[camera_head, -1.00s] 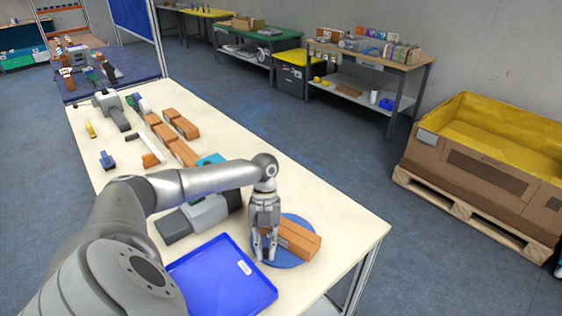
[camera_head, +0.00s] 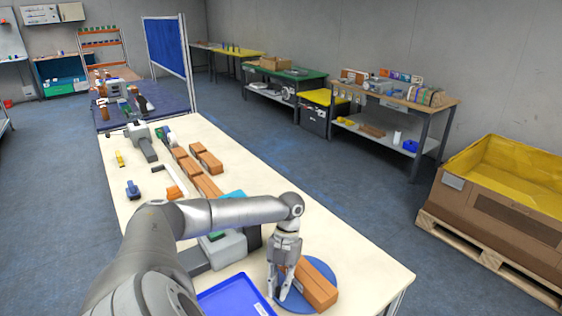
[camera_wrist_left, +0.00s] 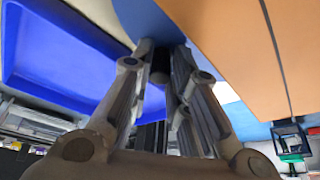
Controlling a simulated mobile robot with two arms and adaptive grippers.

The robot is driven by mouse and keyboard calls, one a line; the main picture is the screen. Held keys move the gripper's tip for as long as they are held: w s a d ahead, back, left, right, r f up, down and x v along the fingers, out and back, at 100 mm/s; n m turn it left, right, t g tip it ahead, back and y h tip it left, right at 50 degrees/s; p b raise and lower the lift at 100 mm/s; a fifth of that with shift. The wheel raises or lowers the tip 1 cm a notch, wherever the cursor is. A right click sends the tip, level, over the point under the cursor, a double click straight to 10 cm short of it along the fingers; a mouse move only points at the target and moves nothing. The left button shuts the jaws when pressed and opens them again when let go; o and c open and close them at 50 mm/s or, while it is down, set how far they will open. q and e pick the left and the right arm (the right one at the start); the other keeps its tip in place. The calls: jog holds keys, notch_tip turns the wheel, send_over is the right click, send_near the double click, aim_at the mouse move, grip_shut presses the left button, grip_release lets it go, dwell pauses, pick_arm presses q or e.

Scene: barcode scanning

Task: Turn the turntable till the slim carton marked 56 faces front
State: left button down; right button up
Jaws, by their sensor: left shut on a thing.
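The blue round turntable (camera_head: 324,268) lies at the near right end of the cream table. A slim brown carton (camera_head: 318,285) lies on it, running from upper left to lower right. No mark 56 can be read on it. My left gripper (camera_head: 284,294) points down at the turntable's left side, beside the carton. Its fingertips (camera_wrist_left: 160,52) are shut at the blue turntable surface (camera_wrist_left: 140,18); the gripped part is hidden between them. In the left wrist view the carton (camera_wrist_left: 245,55) is large at upper right, with a seam along it. My right gripper is out of view.
A blue tray (camera_head: 235,298) lies left of the turntable, close to my gripper. A grey device (camera_head: 222,250) stands behind the tray. Several brown cartons (camera_head: 207,187) are lined up farther back. A large yellow-lined box (camera_head: 500,195) stands on a pallet at the right.

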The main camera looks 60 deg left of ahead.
pick_arm(q)
jog(key=shift+w+r, duration=0.1)
jog(key=shift+r, duration=0.05)
jog(key=c, duration=1.7)
grip_release()
jog(key=shift+o, duration=0.2)
jog(key=v, duration=1.2)
